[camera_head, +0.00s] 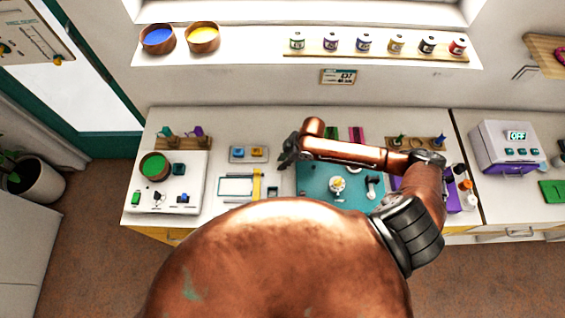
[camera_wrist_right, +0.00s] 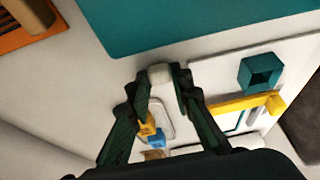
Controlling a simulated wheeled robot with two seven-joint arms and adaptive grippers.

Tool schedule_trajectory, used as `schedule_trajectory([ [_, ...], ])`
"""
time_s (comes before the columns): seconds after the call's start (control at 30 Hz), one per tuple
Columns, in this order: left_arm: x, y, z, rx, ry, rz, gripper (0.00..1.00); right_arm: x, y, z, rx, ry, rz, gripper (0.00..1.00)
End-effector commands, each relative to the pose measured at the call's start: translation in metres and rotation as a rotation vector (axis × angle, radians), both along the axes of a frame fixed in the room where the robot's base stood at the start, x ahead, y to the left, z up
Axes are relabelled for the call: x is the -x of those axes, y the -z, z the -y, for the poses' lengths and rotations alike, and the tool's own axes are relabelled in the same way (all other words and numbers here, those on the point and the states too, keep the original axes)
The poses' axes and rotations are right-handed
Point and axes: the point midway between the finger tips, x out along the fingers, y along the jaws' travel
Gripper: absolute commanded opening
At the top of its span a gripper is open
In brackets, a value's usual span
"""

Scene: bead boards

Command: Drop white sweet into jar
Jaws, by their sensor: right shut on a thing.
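My right gripper (camera_wrist_right: 168,92) is shut on a small white block, the white sweet (camera_wrist_right: 160,73), which sits between its fingertips in the wrist view. In the head view my right gripper (camera_head: 288,152) is at the left edge of the teal mat (camera_head: 310,190), between it and the tray with blue and yellow pieces; the sweet is too small to make out there. A round white container with yellow inside (camera_head: 337,184) stands on the mat; I cannot tell whether it is the jar. My left gripper does not show.
A tray with blue and yellow pieces (camera_head: 239,154) lies left of my right gripper. A yellow bar (camera_head: 257,182) and a teal hollow cube (camera_wrist_right: 262,73) are close by.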

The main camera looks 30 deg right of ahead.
Motion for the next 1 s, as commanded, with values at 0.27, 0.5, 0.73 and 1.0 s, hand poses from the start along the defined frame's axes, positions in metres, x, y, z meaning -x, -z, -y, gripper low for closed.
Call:
schedule_trajectory([
  [0.27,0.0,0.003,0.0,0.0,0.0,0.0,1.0,0.003,-0.035,-0.002,-0.001,-0.004,0.002,0.08],
  [0.5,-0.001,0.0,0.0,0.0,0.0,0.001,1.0,0.048,-0.092,-0.023,0.0,-0.006,0.003,0.08],
  [0.73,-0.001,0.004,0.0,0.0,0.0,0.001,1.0,0.101,-0.115,-0.049,-0.002,-0.004,-0.001,0.08],
  [1.0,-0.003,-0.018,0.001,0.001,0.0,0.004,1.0,0.122,-0.13,-0.059,0.0,0.001,0.0,0.08],
])
